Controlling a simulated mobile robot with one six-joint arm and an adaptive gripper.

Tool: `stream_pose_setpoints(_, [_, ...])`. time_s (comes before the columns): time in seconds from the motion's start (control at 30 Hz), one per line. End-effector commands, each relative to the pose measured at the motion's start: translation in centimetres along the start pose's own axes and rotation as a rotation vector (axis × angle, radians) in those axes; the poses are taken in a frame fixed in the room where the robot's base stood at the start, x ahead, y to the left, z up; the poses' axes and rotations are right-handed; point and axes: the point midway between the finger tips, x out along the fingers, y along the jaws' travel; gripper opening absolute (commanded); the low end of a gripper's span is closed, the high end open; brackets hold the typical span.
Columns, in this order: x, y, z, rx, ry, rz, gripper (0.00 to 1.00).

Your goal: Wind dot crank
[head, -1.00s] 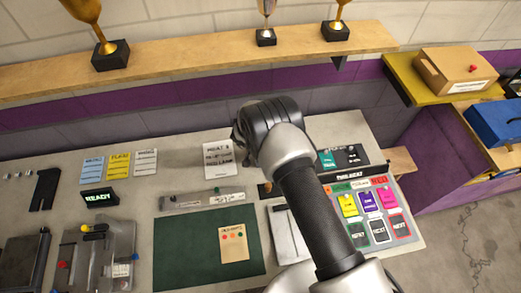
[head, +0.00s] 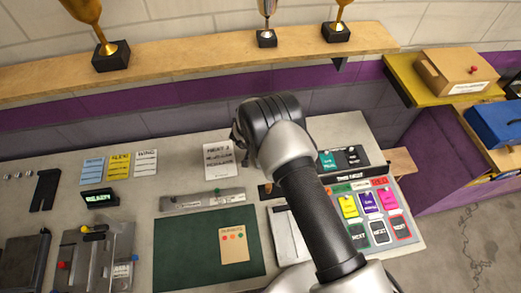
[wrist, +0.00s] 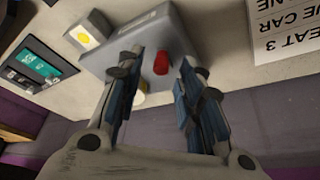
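In the wrist view, a grey box (wrist: 150,35) stands on the bench with a red knob (wrist: 161,65) on it. A white tile with a yellow dot (wrist: 83,38) is beside the box. A small cream-coloured part (wrist: 138,98) shows between my fingers, partly hidden by the left one. My gripper (wrist: 155,72) is open, its fingers on either side of the red knob. I cannot tell whether either finger touches it. In the head view my arm hides the box, and my gripper's fingers are not visible.
A white card with printed text (head: 220,160) is left of my arm, and a teal-screened panel (head: 345,158) is right of it. A purple wall is behind the bench. A shelf (head: 200,60) with trophies is above. A green mat (head: 190,250) lies in front.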

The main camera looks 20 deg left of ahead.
Motion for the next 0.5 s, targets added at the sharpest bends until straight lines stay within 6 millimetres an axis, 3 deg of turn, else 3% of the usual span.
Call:
stream_pose_setpoints(0.3, [-6.9, -0.1, -0.1, 0.000, 0.002, -0.004, 0.34])
stream_pose_setpoints(0.5, [-9.8, -0.1, 0.0, -0.001, 0.002, -0.002, 0.34])
